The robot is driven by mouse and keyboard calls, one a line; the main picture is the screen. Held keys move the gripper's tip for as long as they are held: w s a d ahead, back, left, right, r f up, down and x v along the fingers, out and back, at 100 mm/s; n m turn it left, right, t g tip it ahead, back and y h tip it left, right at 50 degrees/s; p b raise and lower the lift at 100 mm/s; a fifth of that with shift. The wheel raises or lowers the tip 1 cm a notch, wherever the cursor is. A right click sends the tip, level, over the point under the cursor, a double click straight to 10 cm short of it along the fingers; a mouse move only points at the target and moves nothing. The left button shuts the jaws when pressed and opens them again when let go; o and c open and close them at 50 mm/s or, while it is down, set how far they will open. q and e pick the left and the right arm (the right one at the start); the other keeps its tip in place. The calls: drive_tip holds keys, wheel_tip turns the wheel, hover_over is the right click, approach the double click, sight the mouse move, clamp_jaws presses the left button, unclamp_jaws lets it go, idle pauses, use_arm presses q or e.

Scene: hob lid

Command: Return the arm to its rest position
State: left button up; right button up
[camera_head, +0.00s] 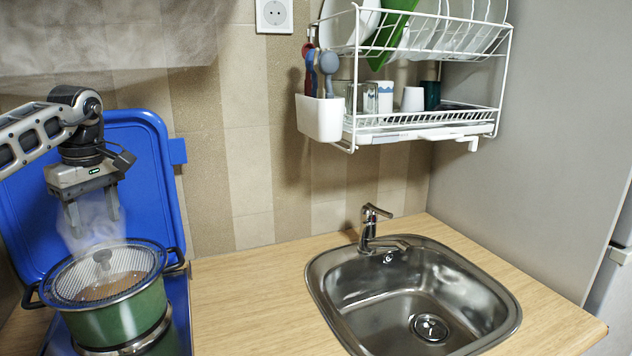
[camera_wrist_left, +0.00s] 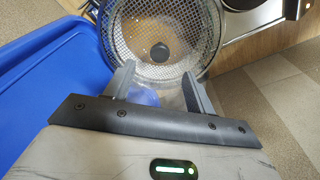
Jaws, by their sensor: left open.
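My left arm comes in from the left in the head view. Its left gripper (camera_head: 92,222) points down, open and empty, above the steaming green pot (camera_head: 120,318). The pot carries a round mesh lid (camera_head: 98,272) with a dark knob (camera_head: 102,257). In the left wrist view the open fingers (camera_wrist_left: 157,90) frame the near part of the mesh lid (camera_wrist_left: 140,28), and the knob (camera_wrist_left: 159,51) lies beyond the fingertips, apart from them. The blue hob lid (camera_head: 128,170) stands raised behind the pot and the gripper. My right gripper is in neither view.
A steel sink (camera_head: 345,290) with a tap (camera_head: 369,222) is at the right. The wooden counter (camera_head: 245,290) between pot and sink is clear. A white dish rack (camera_head: 420,128) hangs on the wall above. A blue panel (camera_wrist_left: 45,110) fills the left of the wrist view.

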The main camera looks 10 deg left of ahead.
sight(103, 252)
use_arm(q)
drive_tip(key=f, duration=0.6)
drive_tip(key=shift+w+a+f, duration=0.1)
drive_tip(key=shift+a+f, duration=0.2)
drive_tip(key=shift+a, duration=0.1)
drive_tip(key=shift+r, duration=0.15)
drive_tip(key=shift+r, duration=0.1)
